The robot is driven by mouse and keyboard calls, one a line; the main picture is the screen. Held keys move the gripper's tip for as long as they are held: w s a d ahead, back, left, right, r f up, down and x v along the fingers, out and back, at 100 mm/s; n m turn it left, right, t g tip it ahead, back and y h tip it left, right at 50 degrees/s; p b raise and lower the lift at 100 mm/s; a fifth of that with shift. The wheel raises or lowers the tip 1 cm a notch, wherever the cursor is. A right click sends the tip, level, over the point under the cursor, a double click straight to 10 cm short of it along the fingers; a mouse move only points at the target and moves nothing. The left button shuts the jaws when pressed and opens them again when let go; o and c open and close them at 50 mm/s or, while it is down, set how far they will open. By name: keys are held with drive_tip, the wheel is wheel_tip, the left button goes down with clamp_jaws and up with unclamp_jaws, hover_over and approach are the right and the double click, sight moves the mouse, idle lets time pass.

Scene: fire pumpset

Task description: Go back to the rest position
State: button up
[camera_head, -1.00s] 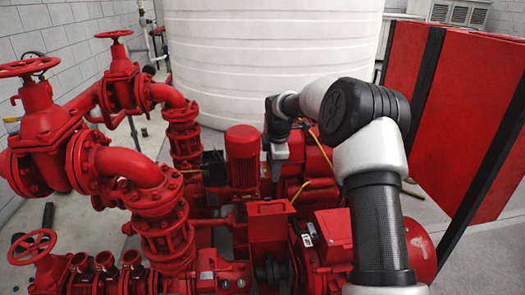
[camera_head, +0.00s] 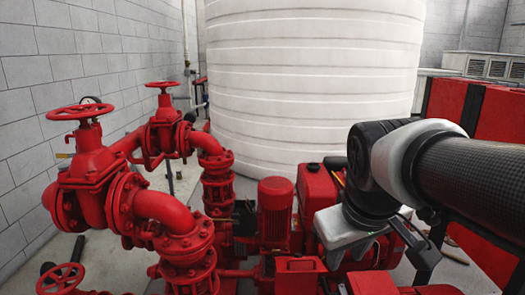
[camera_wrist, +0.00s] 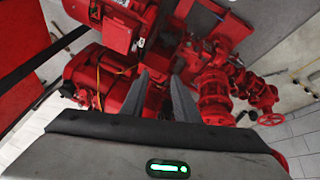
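My gripper (camera_wrist: 161,82) shows in the wrist view with its two grey fingers apart and nothing between them; red pump machinery (camera_wrist: 125,35) lies beyond. In the head view my arm comes in from the right and bends at a black joint. The grey gripper body hangs below that joint, in front of the red machinery, and dark finger parts show to its right. I cannot tell from the head view whether anything touches the machinery.
Red pipes with handwheel valves (camera_head: 95,175) stand at the left, and a red motor (camera_head: 275,210) in the middle. A large white ribbed tank (camera_head: 315,90) is behind. Red cabinets (camera_head: 500,120) stand at the right. Bare floor (camera_head: 120,250) shows at the left.

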drive_tip(key=s+f+m, duration=0.3)
drive_tip(key=s+m, duration=0.1)
drive_tip(key=s, duration=0.4)
wheel_tip(320, 180, up, 13)
drive_tip(key=p, duration=1.2)
drive_tip(key=shift+w+a+f+n+y, duration=0.2)
drive_tip(key=shift+w+n+y, duration=0.1)
drive_tip(key=shift+w+y, duration=0.1)
